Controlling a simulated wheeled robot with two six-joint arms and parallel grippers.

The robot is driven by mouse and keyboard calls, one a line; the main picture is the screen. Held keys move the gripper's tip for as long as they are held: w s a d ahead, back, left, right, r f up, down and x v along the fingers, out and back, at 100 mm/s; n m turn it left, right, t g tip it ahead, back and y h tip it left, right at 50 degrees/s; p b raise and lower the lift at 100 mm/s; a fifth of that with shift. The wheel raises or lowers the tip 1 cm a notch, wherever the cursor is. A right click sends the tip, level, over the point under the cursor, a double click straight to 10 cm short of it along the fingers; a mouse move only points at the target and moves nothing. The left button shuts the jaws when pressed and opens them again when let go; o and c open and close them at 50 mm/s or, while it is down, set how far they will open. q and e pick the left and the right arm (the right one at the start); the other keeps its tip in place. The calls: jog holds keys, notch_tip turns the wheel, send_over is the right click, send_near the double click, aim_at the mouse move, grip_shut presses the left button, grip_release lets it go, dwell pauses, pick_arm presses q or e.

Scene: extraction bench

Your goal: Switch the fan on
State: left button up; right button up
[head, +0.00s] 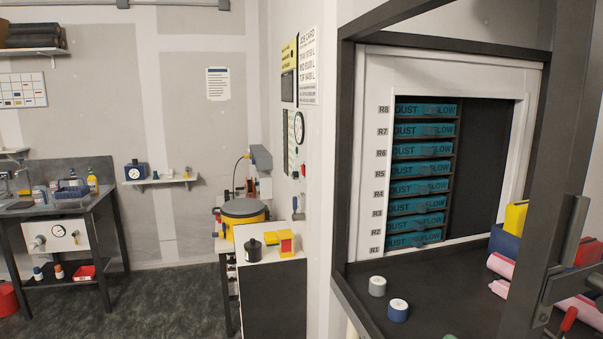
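I cannot pick out a fan or a fan switch for certain in the head view. The extraction bench (430,287) stands at the right, with a dark frame and a white back panel (375,75). Its opening holds a stack of teal cartridges (420,170) marked DUST and FLOW, in rows labelled R1 to R8. A grey metal lever or bracket (568,245) sits at the dark right post; I cannot tell what it works. Neither of my grippers is in view.
A grey-white roll (377,286) and a blue-and-white roll (398,310) stand on the bench top. A white-topped cabinet (270,250) stands left of the dividing wall. Open floor (165,305) lies at left.

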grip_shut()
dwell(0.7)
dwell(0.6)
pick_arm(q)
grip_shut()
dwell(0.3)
